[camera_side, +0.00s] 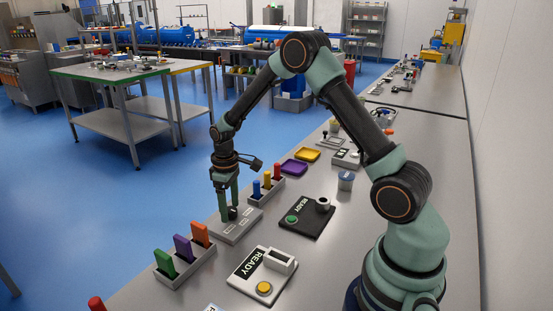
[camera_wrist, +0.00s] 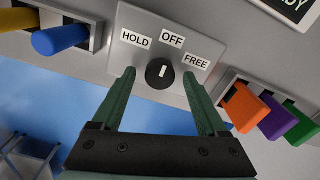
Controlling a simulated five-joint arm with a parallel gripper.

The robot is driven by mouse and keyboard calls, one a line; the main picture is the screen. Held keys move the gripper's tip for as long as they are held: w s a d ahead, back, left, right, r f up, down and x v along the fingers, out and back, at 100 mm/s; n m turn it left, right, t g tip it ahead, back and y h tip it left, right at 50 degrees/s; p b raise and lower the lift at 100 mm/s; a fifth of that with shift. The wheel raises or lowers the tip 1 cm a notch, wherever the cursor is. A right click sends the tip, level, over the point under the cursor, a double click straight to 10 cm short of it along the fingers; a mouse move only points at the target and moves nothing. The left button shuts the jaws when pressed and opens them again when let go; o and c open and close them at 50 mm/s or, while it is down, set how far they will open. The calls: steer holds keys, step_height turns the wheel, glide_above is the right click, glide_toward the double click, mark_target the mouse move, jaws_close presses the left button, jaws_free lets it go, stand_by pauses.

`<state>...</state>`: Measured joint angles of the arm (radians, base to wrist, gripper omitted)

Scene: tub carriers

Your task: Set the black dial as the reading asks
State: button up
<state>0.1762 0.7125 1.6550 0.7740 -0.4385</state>
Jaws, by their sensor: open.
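The black dial (camera_wrist: 157,77) sits on a light grey plate (camera_wrist: 140,62) with the labels HOLD, OFF and FREE. Its short white mark points towards OFF. In the side view the dial (camera_side: 233,213) shows small and dark on its plate (camera_side: 237,229). My gripper (camera_wrist: 160,74) is open, with one green finger on each side of the dial and a gap to it on both sides. It also shows from the side (camera_side: 229,211), pointing down at the plate. A white panel (camera_side: 247,268) and a black panel (camera_side: 318,225) both read READY.
A holder with green, purple and orange blocks (camera_side: 184,267) stands in front of the plate. Another with blue, yellow and red blocks (camera_side: 266,191) stands behind it. The white panel has a yellow button (camera_side: 264,288); the black panel has a green one (camera_side: 291,219).

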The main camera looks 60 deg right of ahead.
steer(key=shift+f, duration=0.1)
jaws_close()
steer(key=shift+m, duration=0.3)
steer(key=m, duration=0.9)
steer(key=shift+m, duration=0.3)
stand_by(0.3)
jaws_free()
